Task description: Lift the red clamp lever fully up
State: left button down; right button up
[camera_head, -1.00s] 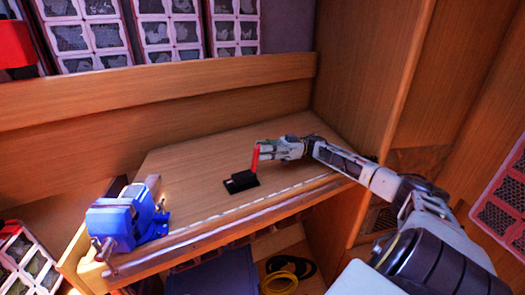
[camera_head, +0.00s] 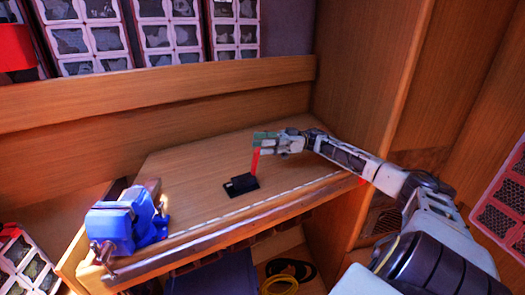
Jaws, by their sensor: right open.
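The red clamp lever (camera_head: 255,161) stands nearly upright, leaning slightly, on its small black base (camera_head: 240,183) on the wooden workbench (camera_head: 195,175). My right gripper (camera_head: 262,143) comes in from the right and is open at the lever's upper end. Its fingers hide the lever's top, and I cannot tell whether they touch it. My left gripper is not in view.
A blue vise (camera_head: 126,222) is fixed at the bench's front left corner. A wooden back board (camera_head: 170,90) and a side panel (camera_head: 370,80) bound the bench. Coiled yellow (camera_head: 280,284) and black lines lie below on the right.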

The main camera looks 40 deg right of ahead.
notch_tip(320, 180, up, 7)
jog(key=shift+f, duration=0.2)
jog(key=shift+a+f, duration=0.1)
jog(key=shift+a, duration=0.05)
dwell(0.7)
